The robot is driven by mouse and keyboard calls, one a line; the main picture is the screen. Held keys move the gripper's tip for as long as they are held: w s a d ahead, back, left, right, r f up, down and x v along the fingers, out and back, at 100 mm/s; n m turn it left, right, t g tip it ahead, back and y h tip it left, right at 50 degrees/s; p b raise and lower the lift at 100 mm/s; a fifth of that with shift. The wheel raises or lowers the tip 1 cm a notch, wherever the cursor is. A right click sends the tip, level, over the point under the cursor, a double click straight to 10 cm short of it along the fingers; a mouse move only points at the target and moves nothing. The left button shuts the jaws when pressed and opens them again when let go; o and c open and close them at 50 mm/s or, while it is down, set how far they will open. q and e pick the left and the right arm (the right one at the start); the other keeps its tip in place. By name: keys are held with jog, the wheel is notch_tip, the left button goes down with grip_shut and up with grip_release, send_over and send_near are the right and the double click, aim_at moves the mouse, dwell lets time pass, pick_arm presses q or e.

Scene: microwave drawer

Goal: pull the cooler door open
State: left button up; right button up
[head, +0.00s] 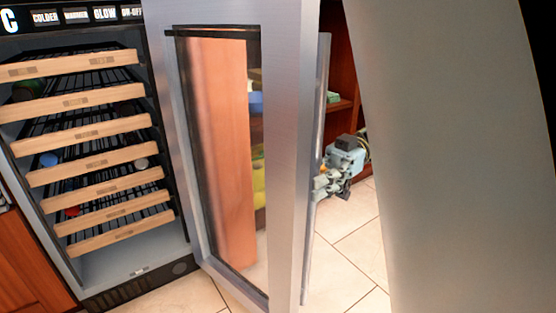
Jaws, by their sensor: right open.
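The cooler (98,271) stands at the left with its front uncovered, showing several wood-edged racks. Its door (284,160), a steel frame around a glass pane, is swung well open toward me, hinged beside the racks. The long vertical door handle (318,130) is on the door's outer face at its right edge. My right gripper (322,186) is open just beyond the handle, on the outer side of the door. Its fingertips are partly hidden by the handle, so I cannot tell whether they touch it. My left gripper is not in view.
A large smooth grey surface (455,160) fills the right and blocks the view there. A wooden shelf unit (340,75) stands behind the door. Tiled floor (345,262) lies clear between the door and the grey surface. A wooden cabinet (28,265) is at the lower left.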

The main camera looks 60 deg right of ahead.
jog(key=v, duration=0.7)
jog(key=shift+d, duration=0.2)
jog(key=shift+s, duration=0.15)
